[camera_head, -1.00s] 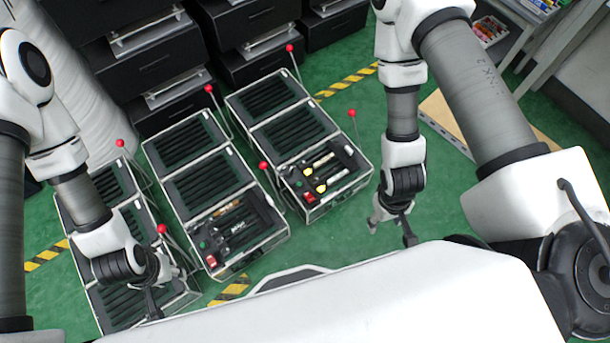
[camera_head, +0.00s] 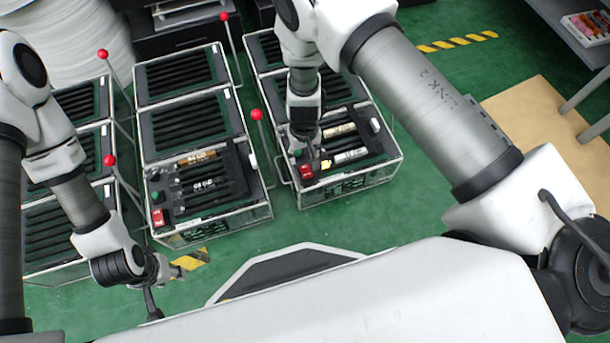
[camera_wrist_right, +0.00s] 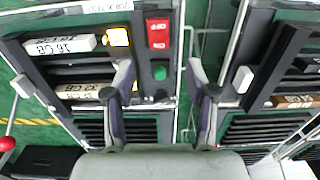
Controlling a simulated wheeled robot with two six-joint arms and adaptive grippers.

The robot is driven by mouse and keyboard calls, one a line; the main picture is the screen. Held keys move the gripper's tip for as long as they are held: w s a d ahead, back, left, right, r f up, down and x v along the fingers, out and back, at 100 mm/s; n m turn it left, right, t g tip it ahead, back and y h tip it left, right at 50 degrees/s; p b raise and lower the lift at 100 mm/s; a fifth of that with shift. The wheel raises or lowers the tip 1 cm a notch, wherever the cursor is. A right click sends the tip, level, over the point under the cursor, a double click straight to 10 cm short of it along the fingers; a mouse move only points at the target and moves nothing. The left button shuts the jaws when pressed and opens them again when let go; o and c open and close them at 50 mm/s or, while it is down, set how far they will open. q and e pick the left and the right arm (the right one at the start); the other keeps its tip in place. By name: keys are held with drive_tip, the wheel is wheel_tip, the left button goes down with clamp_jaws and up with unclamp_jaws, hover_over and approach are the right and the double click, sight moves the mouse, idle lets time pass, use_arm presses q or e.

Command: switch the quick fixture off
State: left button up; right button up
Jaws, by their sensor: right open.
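The fixture labelled "QUICK TEST" (camera_wrist_right: 110,6) is the right-hand one (camera_head: 352,183) in the head view. It carries a red switch (camera_wrist_right: 158,33), with a green button (camera_wrist_right: 160,73) beside it in the wrist view. The red switch also shows at the fixture's front left corner in the head view (camera_head: 306,171). My right gripper (camera_wrist_right: 162,98) is open and empty, its fingers spread on either side of the green button's line, with the red switch beyond. Whether it touches anything cannot be told. My left gripper (camera_head: 166,287) hangs low, apart from the fixtures, apparently open and empty.
A middle fixture (camera_head: 210,228) and a left fixture (camera_head: 55,262) stand beside it. Red-balled levers (camera_head: 257,114) rise near the fixtures. Black drawers stand behind.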

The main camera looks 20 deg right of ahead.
sight(305, 168)
wheel_tip(305, 168, down, 8)
drive_tip(key=b, duration=0.5)
drive_tip(key=shift+r, duration=0.2)
drive_tip(key=shift+d+r, duration=0.1)
drive_tip(key=shift+c, duration=0.3)
clamp_jaws()
